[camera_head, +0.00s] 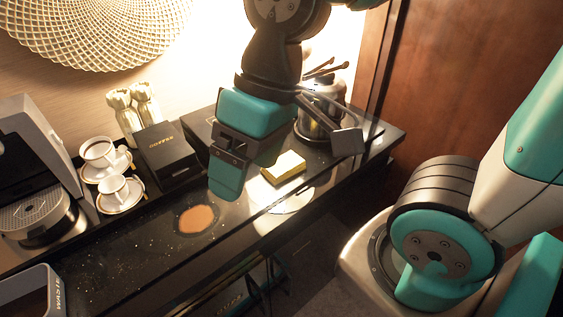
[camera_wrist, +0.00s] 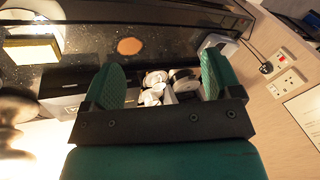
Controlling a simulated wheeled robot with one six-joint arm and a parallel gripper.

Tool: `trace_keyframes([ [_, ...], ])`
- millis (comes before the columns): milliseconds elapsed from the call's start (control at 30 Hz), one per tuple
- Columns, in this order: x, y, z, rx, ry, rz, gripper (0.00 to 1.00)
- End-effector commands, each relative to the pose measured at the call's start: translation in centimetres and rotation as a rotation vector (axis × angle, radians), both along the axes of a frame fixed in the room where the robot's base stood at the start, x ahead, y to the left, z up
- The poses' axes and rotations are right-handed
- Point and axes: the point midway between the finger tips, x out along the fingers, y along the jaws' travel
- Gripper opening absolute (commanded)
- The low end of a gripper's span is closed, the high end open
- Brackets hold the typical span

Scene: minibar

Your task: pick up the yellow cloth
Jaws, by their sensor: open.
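The yellow cloth (camera_head: 284,168) is a small, pale yellow folded block lying on the black countertop (camera_head: 140,245), right of my gripper in the head view. In the wrist view the cloth (camera_wrist: 33,50) shows at the upper left, outside the space between my fingers. My gripper (camera_head: 228,178) hangs over the counter, to the left of the cloth and apart from it. In the wrist view its two teal fingers stand wide apart with nothing held between them (camera_wrist: 160,78). In the head view one finger hides the other.
An orange-brown spill (camera_head: 197,219) lies on the counter in front. Cups on saucers (camera_head: 118,192), a black box (camera_head: 165,150) and a coffee machine (camera_head: 35,205) stand to the left. A metal pot (camera_head: 318,122) stands behind the cloth. A wooden panel (camera_head: 450,90) rises at the right.

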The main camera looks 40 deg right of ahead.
Motion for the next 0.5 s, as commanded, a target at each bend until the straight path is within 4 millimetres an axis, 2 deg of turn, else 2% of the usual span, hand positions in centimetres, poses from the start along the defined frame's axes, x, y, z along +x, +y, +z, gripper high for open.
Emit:
trace_keyframes([
  [67, 3.3, -1.7, -1.4, -0.037, 0.057, -0.227, 0.98],
  [167, 8.5, -5.3, -3.3, -0.093, 0.145, -0.641, 0.98],
  [200, 10.5, -7.1, -4.1, -0.114, 0.181, -0.820, 0.98],
  [300, 14.6, -11.8, -6.1, -0.153, 0.256, -1.250, 0.98],
  [400, 17.3, -16.1, -7.8, -0.178, 0.309, -1.611, 0.98],
  [500, 18.9, -19.2, -8.9, -0.188, 0.338, -1.861, 0.98],
])
